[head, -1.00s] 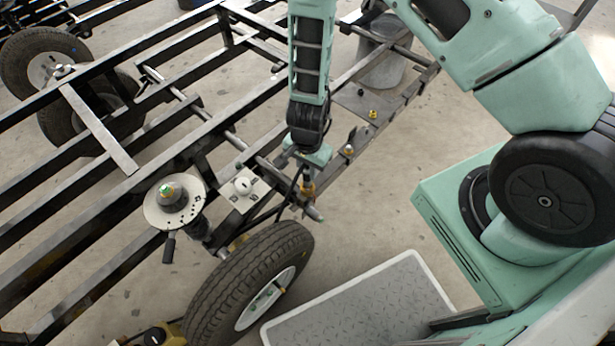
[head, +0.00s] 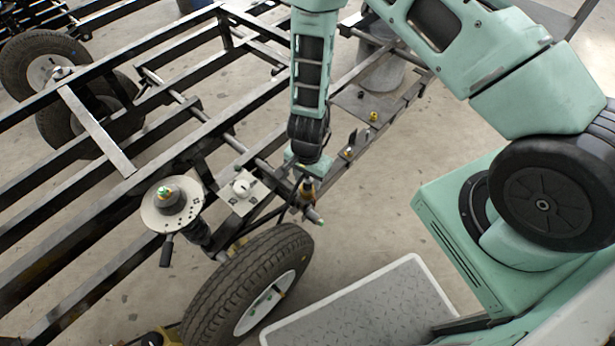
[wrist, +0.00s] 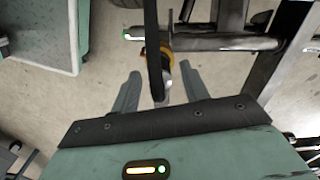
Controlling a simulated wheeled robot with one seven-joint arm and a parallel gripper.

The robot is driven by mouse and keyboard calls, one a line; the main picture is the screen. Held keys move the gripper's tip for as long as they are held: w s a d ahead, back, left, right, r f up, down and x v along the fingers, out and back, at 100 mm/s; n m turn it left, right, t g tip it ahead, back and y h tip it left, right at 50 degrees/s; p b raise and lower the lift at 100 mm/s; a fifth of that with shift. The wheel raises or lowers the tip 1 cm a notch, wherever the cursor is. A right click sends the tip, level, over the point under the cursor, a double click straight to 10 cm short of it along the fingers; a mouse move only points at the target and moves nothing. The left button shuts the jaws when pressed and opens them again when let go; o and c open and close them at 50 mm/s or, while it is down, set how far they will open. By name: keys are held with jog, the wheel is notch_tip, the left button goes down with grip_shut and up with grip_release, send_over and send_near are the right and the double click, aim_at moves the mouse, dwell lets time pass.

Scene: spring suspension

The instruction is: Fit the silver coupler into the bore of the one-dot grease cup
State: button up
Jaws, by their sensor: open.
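My gripper (wrist: 158,88) is open; its two green fingers stand apart in the wrist view. A silver cylindrical end (wrist: 168,84), which may be the coupler, shows between the fingers beside a dark strap or hose. In the head view my gripper (head: 304,172) is just above that orange-brown part (head: 308,189). I cannot tell which part is the one-dot grease cup; no dots are readable. Contact with the fingers cannot be judged.
A tyre (head: 240,285) stands below the gripper in the head view. Small yellow fittings (head: 373,117) sit on the frame's right plate. Black rails (head: 60,225) fill the left.

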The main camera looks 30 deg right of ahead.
notch_tip(320, 180, up, 12)
jog(key=p, duration=0.4)
jog(key=s+a+r+n+y, duration=0.25)
jog(key=a+r+n, duration=0.2)
jog(key=r, duration=0.35)
jog(key=s+a+r+n+y, duration=0.1)
jog(key=s+a+r+n, duration=0.3)
jog(key=r, duration=0.5)
jog(key=s+d+r+n+h, duration=0.2)
jog(key=s+r+n+h, duration=0.1)
jog(key=s+r+n, duration=0.7)
jog(key=shift+s+d+r, duration=0.15)
jog(key=shift+s+r, duration=0.65)
jog(key=shift+r, duration=0.1)
jog(key=shift+n, duration=0.25)
notch_tip(320, 180, up, 16)
jog(key=p, duration=1.6)
